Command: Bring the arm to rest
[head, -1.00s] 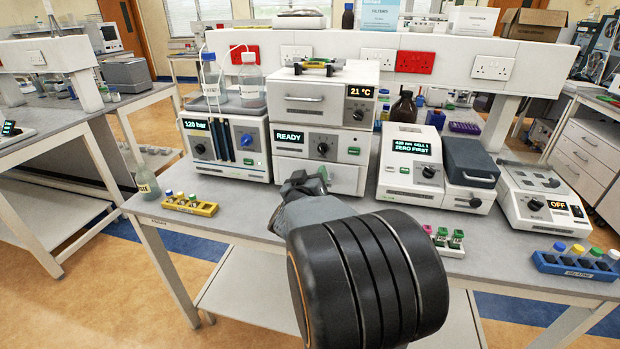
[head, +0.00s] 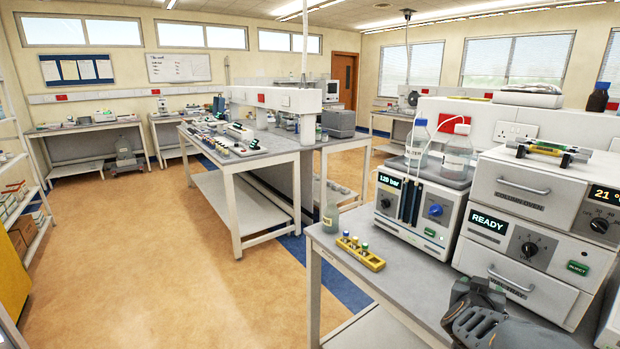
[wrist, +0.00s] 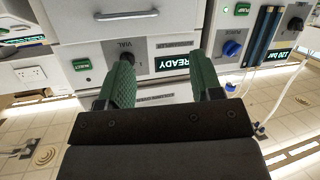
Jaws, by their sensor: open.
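My gripper (wrist: 162,62) shows in the wrist view with its two green fingers apart and nothing between them. Beyond the fingers is the front of the instrument with the READY display (wrist: 185,62); I cannot tell how wide the gap is. In the head view the dark grey end of my arm is at the lower right, in front of the vial tray drawer (head: 520,287); the fingers cannot be made out there.
Left of the oven stands a pump unit (head: 420,207) with bottles on top. A yellow vial rack (head: 360,253) and a bottle (head: 330,217) are near the bench's left end. Another bench (head: 250,163) stands further left, with open floor (head: 150,250) before it.

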